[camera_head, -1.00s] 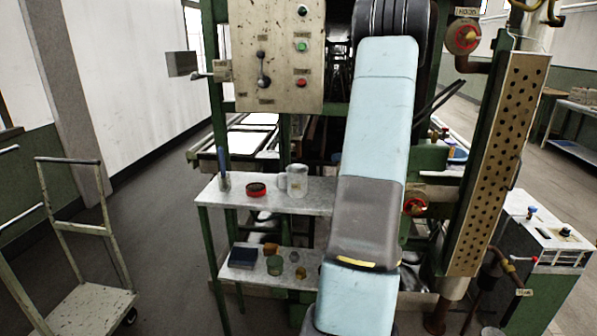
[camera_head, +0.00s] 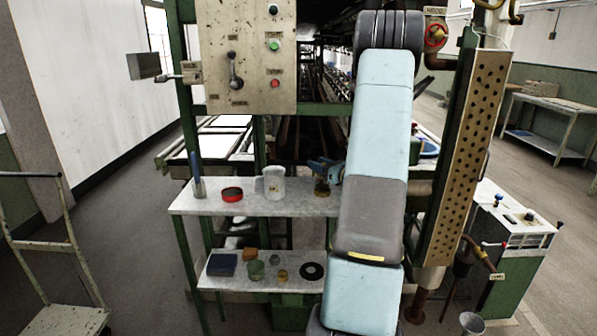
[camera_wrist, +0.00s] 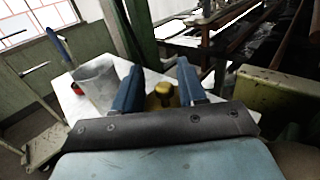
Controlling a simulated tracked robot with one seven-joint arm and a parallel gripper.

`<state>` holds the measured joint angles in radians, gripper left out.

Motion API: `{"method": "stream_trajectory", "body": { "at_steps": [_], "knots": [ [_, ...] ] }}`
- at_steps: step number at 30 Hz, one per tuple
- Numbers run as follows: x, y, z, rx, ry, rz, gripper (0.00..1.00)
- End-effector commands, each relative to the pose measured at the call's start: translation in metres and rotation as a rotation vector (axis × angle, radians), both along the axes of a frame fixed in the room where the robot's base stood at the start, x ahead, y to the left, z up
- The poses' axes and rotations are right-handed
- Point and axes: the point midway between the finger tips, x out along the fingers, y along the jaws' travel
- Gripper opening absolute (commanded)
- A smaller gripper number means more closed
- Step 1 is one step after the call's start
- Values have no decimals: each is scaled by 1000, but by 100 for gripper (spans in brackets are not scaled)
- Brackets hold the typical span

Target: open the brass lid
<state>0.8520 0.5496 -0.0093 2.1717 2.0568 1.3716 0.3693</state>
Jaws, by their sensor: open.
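The brass lid (camera_wrist: 162,93), with a round knob on top, shows in the wrist view between the two blue fingers of my gripper (camera_wrist: 160,77). The fingers are apart, one on each side of the knob; I cannot tell whether either touches it. In the head view, my gripper (camera_head: 322,166) is at the right end of the upper shelf, partly hidden behind my arm. A small brownish jar (camera_head: 321,189) stands just below the fingers there. The lid itself is too small to make out in that view.
On the upper shelf (camera_head: 250,208) stand a clear beaker (camera_head: 274,184), a red-rimmed dish (camera_head: 232,195) and a blue-handled tool (camera_head: 197,176). The lower shelf (camera_head: 235,284) holds several small items. A control panel (camera_head: 246,60) is above, and a perforated board (camera_head: 462,150) is at right.

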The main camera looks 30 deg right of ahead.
Motion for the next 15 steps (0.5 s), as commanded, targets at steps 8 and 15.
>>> {"method": "stream_trajectory", "body": {
  "at_steps": [8,15],
  "knots": [
    [-38,-8,0,1,2,2,41],
    [-76,-15,0,2,2,2,41]
  ]
}}
